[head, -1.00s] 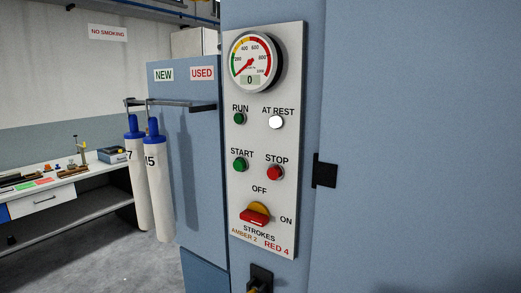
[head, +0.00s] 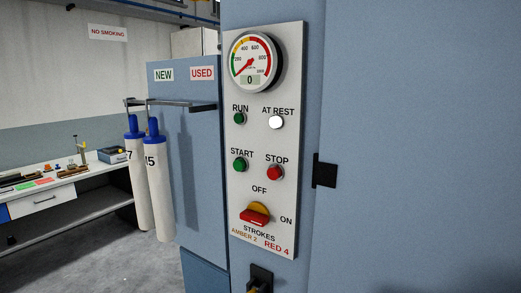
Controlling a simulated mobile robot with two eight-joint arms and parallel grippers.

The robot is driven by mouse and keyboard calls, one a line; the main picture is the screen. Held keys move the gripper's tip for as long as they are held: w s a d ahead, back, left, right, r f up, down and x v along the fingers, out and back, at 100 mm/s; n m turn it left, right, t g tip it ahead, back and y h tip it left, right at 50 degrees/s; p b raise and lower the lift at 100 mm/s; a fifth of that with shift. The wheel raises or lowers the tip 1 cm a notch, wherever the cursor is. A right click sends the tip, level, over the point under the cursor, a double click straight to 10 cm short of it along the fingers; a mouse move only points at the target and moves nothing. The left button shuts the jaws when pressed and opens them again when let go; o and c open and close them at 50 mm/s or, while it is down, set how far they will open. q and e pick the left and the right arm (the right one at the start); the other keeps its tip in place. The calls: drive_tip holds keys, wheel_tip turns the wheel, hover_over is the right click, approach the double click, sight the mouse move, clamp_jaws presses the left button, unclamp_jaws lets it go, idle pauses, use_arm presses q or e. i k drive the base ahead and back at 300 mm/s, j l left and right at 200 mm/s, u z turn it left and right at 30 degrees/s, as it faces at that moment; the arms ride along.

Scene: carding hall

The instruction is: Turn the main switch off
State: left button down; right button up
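The main switch (head: 256,215) is a red rotary handle on a yellow disc, low on the white control panel (head: 293,190). Its handle lies roughly level, in line with the word ON at its right; OFF is printed above it. Above the switch are a green START button (head: 240,165) and a red STOP button (head: 274,173). The AT REST lamp (head: 276,122) is lit white, and the RUN lamp (head: 239,118) is dark green. The dial gauge (head: 252,62) has a digital readout of 0. Neither of my grippers is in view.
A black latch (head: 325,171) juts from the blue cabinet (head: 420,150) right of the panel. A black fitting (head: 261,278) is below it. Two white rolls with blue ends (head: 157,190) hang from a rack (head: 175,104) at left. A workbench (head: 60,202) stands beyond, with grey floor before it.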

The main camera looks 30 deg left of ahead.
sight(256, 213)
drive_tip(key=u, duration=0.4)
drive_tip(key=i+j+u, duration=0.1)
drive_tip(key=u, duration=0.3)
drive_tip(key=i+u, duration=0.25)
drive_tip(key=u, duration=0.15)
drive_tip(key=i+u, duration=0.2)
drive_tip(key=u, duration=0.2)
